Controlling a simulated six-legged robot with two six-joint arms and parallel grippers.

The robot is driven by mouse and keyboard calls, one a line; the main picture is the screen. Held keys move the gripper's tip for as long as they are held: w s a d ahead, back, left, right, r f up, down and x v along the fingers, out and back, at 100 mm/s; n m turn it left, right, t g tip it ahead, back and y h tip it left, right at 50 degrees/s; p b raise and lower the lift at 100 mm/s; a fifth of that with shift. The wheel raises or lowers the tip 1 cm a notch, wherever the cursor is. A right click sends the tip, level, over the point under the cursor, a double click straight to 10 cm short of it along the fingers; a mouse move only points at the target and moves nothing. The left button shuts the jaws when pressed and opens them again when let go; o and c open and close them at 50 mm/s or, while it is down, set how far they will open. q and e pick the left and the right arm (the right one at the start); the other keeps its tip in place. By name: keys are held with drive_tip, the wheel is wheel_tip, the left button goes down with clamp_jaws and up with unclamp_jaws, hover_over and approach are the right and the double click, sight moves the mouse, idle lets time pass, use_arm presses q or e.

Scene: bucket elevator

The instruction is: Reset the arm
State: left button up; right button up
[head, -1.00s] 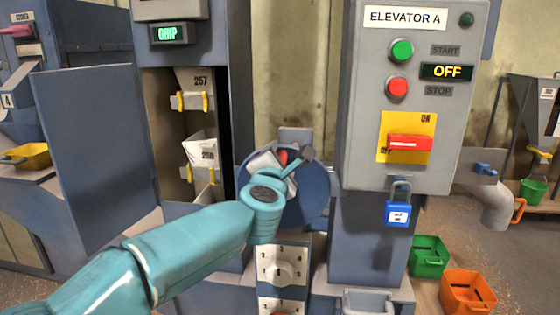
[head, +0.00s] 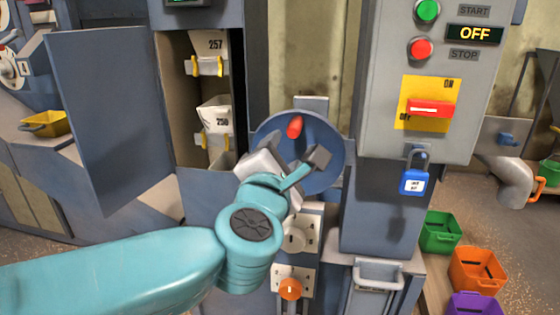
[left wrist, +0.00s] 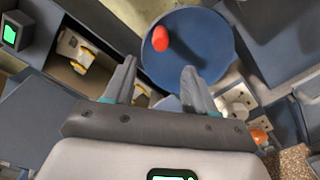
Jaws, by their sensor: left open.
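My left arm comes in from the left in the head view. Its gripper (head: 290,170) is in front of the blue disc wheel (head: 325,136), which has a red knob (head: 295,126) on it. In the left wrist view the gripper (left wrist: 155,88) is open, its two fingers apart with nothing between them. The wheel (left wrist: 203,56) and the red knob (left wrist: 161,38) lie beyond the fingertips, and the knob is clear of them. My right gripper is not in either view.
The grey panel reads OFF, with a blue padlock (head: 415,180) hanging below a red switch handle (head: 430,108). An open door (head: 110,120) stands left of the buckets (head: 213,116). Dials (head: 297,236) sit below the wheel. Green (head: 440,232) and orange (head: 476,268) crates are at lower right.

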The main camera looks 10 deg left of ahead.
use_arm(q)
drive_tip(key=shift+s, duration=0.85)
drive_tip(key=shift+a, duration=0.1)
